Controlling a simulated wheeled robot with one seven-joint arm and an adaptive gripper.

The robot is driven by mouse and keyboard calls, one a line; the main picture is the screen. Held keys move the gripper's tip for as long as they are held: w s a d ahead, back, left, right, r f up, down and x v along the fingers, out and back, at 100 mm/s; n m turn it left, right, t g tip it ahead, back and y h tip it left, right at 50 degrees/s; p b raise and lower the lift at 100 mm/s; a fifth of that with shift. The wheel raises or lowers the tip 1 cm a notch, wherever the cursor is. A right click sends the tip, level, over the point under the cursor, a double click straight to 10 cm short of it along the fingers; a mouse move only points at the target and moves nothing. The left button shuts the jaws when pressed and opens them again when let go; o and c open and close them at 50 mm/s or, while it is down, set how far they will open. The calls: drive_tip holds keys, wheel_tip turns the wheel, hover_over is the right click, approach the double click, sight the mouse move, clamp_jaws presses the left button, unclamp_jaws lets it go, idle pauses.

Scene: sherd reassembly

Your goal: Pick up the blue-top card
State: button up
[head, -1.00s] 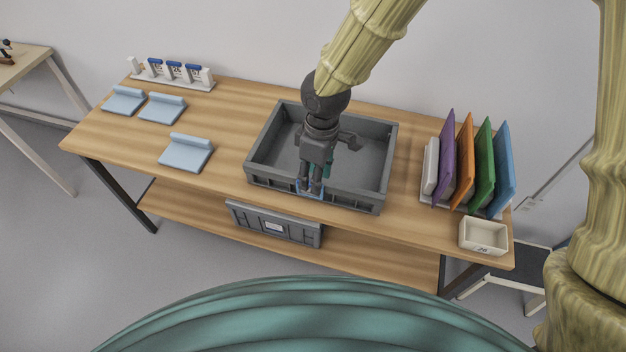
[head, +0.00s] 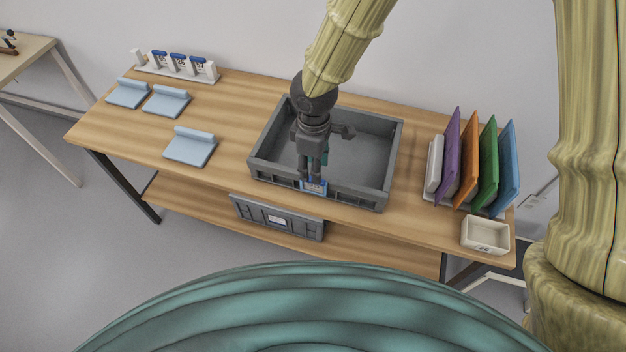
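A small card with a blue top edge and a pale face (head: 314,188) is at the front wall of the grey crate (head: 262,166). My gripper (head: 311,182) points down over that front wall, with its fingertips at the card. The fingers partly cover the card. I cannot tell whether they are closed on it or only beside it. I also cannot tell whether the card touches the wall.
Several blue-topped cards stand in a white rack (head: 178,68) at the back left. Three light blue holders (head: 190,147) lie on the left. Coloured panels (head: 480,160) stand upright at the right, behind a small cream box (head: 485,235). A grey crate (head: 278,219) sits below the tabletop.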

drive_tip(key=shift+w+a+f+p, duration=0.15)
drive_tip(key=shift+f+p, duration=0.3)
drive_tip(key=shift+f, duration=1.8)
clamp_jaws()
